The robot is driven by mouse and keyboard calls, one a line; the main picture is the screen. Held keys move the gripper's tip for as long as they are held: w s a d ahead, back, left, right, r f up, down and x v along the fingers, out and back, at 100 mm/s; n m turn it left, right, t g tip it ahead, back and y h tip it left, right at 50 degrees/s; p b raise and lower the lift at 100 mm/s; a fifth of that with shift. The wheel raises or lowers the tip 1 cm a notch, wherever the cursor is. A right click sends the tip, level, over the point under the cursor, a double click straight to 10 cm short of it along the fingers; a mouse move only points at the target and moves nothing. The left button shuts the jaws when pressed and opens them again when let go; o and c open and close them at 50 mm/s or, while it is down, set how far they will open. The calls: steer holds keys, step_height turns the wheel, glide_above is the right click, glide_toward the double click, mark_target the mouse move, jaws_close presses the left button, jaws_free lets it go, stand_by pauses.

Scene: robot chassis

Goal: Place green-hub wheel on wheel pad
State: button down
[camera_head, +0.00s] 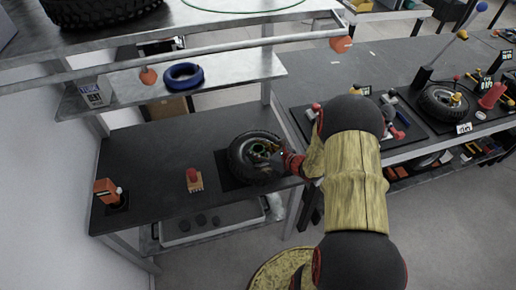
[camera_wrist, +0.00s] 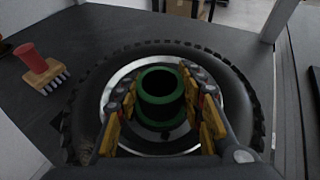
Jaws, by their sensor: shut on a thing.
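The green-hub wheel is a black knobby tyre (camera_head: 240,156) with a silver rim and a green hub; it lies flat on the dark pad (camera_head: 226,177) on the left bench in the head view. The wheel fills most of the wrist view (camera_wrist: 85,112), with the green hub (camera_wrist: 160,88) in the middle. My gripper (camera_head: 266,153) reaches in from the right. In the wrist view my gripper (camera_wrist: 163,118) has its yellow-padded fingers on both sides of the green hub, shut on it. Much of the pad is hidden under the tyre.
A red-handled brush (camera_head: 194,180) stands left of the wheel, and an orange device (camera_head: 108,192) sits at the bench's left end. A shelf above holds a blue ring (camera_head: 184,76). A second wheel (camera_head: 440,104) lies on the right bench. The bench between the brush and orange device is clear.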

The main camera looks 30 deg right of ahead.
steer(key=shift+w+r, duration=0.15)
steer(key=shift+r, duration=0.05)
steer(key=c, duration=1.6)
jaws_free()
steer(key=shift+f, duration=0.25)
steer(key=o, duration=0.5)
steer(key=shift+c, duration=0.2)
